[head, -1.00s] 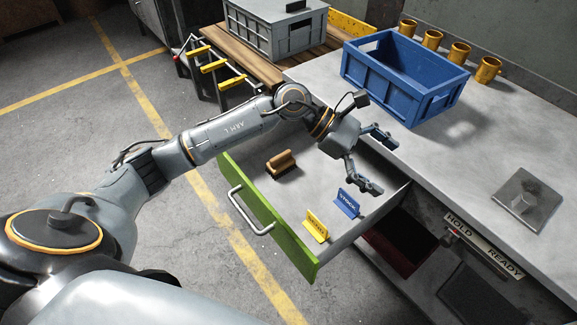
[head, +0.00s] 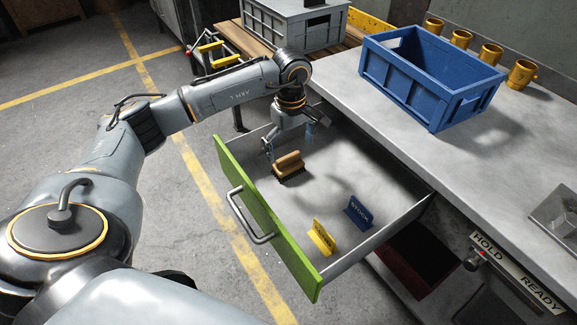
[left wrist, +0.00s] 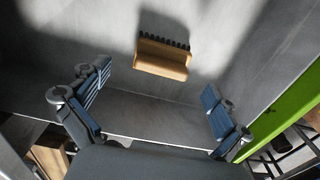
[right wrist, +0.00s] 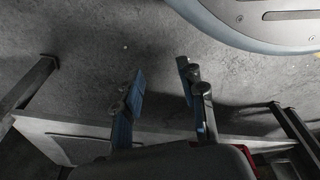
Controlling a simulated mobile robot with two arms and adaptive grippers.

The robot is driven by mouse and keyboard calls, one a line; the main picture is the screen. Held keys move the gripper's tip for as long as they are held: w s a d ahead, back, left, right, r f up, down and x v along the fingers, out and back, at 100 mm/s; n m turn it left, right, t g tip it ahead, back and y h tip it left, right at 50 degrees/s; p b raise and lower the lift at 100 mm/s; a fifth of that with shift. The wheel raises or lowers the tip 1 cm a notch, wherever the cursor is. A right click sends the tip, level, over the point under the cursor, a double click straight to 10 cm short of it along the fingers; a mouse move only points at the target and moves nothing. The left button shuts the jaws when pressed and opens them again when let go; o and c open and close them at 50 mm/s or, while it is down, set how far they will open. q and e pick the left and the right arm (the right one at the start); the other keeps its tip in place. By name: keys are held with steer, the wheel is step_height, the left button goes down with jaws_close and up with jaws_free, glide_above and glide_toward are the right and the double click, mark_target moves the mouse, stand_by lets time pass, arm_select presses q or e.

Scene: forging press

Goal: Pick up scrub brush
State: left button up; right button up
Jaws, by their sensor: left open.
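The scrub brush (head: 288,163), with a wooden back and dark bristles, lies on the floor of the open drawer (head: 330,185), toward its left end. It also shows in the left wrist view (left wrist: 163,58), ahead of the fingers and apart from them. My left gripper (head: 287,140) is over the drawer's left end, just behind and above the brush. In the left wrist view its blue-padded fingers (left wrist: 155,92) are spread wide with nothing between them. My right gripper (right wrist: 165,95) shows only in its own wrist view, fingers apart and empty above the floor.
The drawer has a green front (head: 262,225) with a handle. A yellow sign (head: 322,238) and a blue STOCK sign (head: 358,213) stand in it. A blue crate (head: 430,80) and several yellow cups (head: 522,75) stand on the bench. The middle of the drawer is clear.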

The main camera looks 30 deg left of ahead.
mark_target(288, 156)
arm_select(q)
steer(key=shift+s+a+f, duration=0.1)
steer(key=shift+f, duration=1.4)
steer(key=shift+a+f, duration=0.1)
steer(key=shift+f, duration=1.4)
steer(key=c, duration=1.3)
